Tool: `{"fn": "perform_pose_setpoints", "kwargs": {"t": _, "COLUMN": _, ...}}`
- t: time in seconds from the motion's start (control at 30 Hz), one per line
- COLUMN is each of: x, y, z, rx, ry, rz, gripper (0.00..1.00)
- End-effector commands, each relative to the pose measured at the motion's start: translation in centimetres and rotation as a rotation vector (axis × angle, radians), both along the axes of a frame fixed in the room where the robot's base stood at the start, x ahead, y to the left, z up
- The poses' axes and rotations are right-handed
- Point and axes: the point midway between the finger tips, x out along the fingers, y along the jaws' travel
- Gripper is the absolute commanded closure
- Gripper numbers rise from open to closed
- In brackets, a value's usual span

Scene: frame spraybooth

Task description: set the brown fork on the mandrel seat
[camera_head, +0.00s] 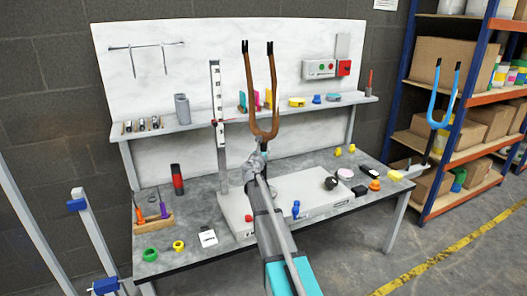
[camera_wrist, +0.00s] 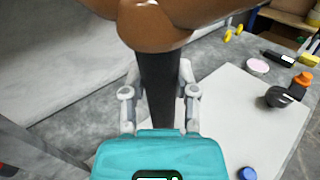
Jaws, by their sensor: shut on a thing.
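The brown fork (camera_head: 262,112) is upright in the head view, its two legs pointing up with dark tips. My gripper (camera_head: 258,158) is shut on its dark steerer tube, below the brown crown. In the wrist view, the fingers of my gripper (camera_wrist: 160,85) stand on both sides of the dark tube, and the brown crown (camera_wrist: 155,28) fills the top. The fork is held above the pale plate (camera_head: 270,212) on the bench. I cannot pick out the mandrel seat for sure; a black round piece (camera_head: 330,183) sits on the plate's right part.
A graduated post (camera_head: 217,110) stands left of the fork. A shelf (camera_head: 195,125) with small items runs behind. Small loose items lie around the grey bench (camera_head: 190,190). A blue fork (camera_head: 447,95) stands at right beside racking (camera_head: 440,170).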

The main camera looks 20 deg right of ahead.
Motion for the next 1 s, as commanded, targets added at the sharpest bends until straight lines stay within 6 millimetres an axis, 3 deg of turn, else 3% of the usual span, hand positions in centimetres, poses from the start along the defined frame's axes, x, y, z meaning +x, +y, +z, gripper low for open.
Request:
{"fn": "perform_pose_setpoints", "kwargs": {"t": 0.43, "x": -0.04, "y": -0.03, "z": -0.70, "rx": -0.003, "ry": 0.001, "rz": -0.001, "gripper": 1.00}}
{"fn": "perform_pose_setpoints", "kwargs": {"t": 0.47, "x": -0.04, "y": -0.03, "z": -0.68, "rx": -0.003, "ry": 0.001, "rz": -0.001, "gripper": 0.60}}
{"fn": "perform_pose_setpoints", "kwargs": {"t": 0.67, "x": -0.02, "y": -0.02, "z": -0.62, "rx": -0.002, "ry": 0.001, "rz": -0.001, "gripper": 0.23}}
{"fn": "perform_pose_setpoints", "kwargs": {"t": 1.0, "x": 0.00, "y": 0.00, "z": -0.67, "rx": 0.000, "ry": 0.000, "rz": 0.000, "gripper": 0.22}}
